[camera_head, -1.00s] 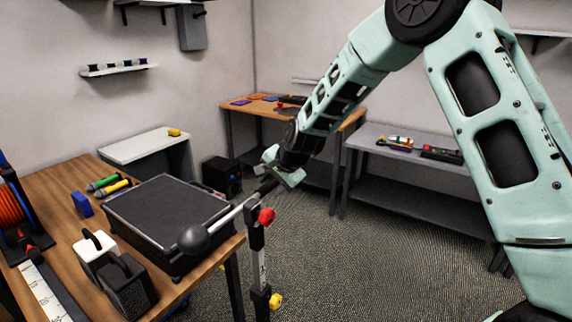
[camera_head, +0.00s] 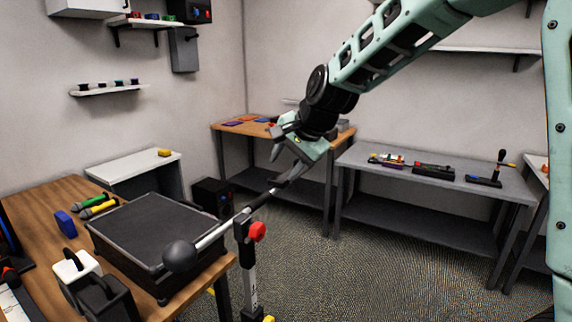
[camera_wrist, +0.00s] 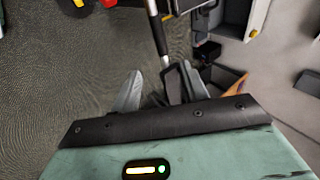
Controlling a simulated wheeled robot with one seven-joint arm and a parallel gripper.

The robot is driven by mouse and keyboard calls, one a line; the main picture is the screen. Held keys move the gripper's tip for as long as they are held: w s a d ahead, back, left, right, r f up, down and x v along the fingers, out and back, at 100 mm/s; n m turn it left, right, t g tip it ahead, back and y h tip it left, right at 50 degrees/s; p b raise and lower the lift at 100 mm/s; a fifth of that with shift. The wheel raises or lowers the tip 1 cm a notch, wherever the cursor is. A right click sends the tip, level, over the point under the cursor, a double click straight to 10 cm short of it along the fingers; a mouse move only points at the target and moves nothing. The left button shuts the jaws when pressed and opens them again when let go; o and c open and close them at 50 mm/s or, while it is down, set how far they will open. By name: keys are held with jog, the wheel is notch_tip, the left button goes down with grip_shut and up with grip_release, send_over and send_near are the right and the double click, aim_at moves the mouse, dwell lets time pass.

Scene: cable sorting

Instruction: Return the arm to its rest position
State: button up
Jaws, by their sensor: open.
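My mint-green arm (camera_head: 390,45) reaches in from the upper right in the head view. My gripper (camera_head: 284,156) is open, its fingers pointing down and left near the upper end of a microphone boom pole (camera_head: 235,222). In the wrist view, my gripper (camera_wrist: 155,88) shows its grey fingers spread, with the pole (camera_wrist: 157,35) running up beyond them. I cannot tell whether a finger touches the pole. Nothing is clearly held.
A black flat case (camera_head: 155,228) lies on the wooden table (camera_head: 40,205) at left. A wooden bench (camera_head: 250,130) and a grey bench (camera_head: 440,200) stand behind. Open floor (camera_head: 330,275) lies between.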

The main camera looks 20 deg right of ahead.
dwell(0.4)
jog(key=s+a+f+n+g, duration=0.2)
jog(key=s+a+n, duration=0.25)
jog(key=s, duration=0.25)
jog(key=s+a+f+n+g, duration=0.2)
jog(key=s+a+f+n, duration=0.15)
jog(key=s+a, duration=0.35)
jog(key=s+f+n+g+h, duration=0.2)
jog(key=s+f+n, duration=0.2)
jog(key=s+n, duration=0.7)
jog(key=s, duration=0.9)
jog(key=shift+s+d+f+g, duration=0.15)
jog(key=shift+f+g, duration=0.05)
jog(key=shift+g, duration=0.1)
